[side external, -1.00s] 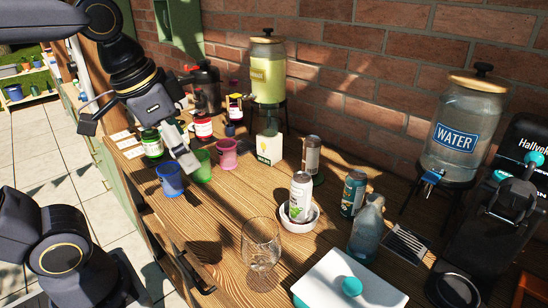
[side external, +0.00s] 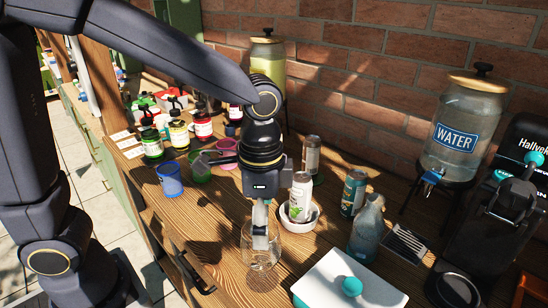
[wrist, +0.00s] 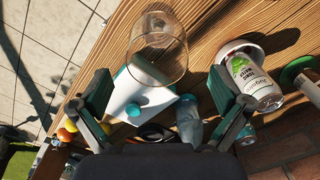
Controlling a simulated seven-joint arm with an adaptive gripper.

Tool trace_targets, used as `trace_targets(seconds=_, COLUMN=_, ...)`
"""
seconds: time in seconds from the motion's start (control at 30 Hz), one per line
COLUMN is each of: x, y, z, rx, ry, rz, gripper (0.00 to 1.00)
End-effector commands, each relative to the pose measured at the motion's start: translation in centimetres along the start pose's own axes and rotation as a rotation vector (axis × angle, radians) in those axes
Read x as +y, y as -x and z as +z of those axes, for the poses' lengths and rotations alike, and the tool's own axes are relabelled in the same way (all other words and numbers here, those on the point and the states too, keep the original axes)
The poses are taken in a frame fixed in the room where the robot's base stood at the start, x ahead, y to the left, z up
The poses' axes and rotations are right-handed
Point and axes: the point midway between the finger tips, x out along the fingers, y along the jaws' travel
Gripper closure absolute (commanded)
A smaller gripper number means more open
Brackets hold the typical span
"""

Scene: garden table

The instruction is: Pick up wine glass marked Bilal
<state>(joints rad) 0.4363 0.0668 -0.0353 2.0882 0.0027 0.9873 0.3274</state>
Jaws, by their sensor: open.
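A clear, empty wine glass (side external: 268,262) stands on the wooden table near its front edge. No name can be read on it. My gripper (side external: 260,238) points down at the glass, and its fingers overlap the bowl in the side view. In the wrist view my gripper (wrist: 160,88) is open, one finger on each side, with nothing between the pads. The glass (wrist: 157,48) shows there just past the fingertips, roughly centred between them. Whether the fingers touch it cannot be told.
A white bowl holding a can (side external: 300,196) stands close right of my gripper. A grey-blue bottle (side external: 367,232) and a white box with a teal knob (side external: 352,287) are further right. Coloured cups (side external: 169,180) and bottles stand left, and a water dispenser (side external: 460,130) stands behind.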

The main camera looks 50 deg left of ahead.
Motion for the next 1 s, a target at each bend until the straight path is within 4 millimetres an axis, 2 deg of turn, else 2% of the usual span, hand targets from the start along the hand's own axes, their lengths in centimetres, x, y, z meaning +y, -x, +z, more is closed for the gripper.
trace_targets(seconds=0.27, x=0.1, y=-2.5, z=0.2, rx=-0.002, ry=-0.001, rz=0.001, gripper=0.0)
trace_targets(seconds=0.5, x=0.3, y=-6.1, z=0.6, rx=-0.003, ry=0.001, rz=0.001, gripper=0.0)
trace_targets(seconds=0.8, x=0.3, y=-6.7, z=0.5, rx=0.001, ry=0.001, rz=0.0, gripper=0.0)
trace_targets(seconds=1.0, x=0.3, y=-6.7, z=0.5, rx=0.001, ry=0.001, rz=-0.001, gripper=0.2)
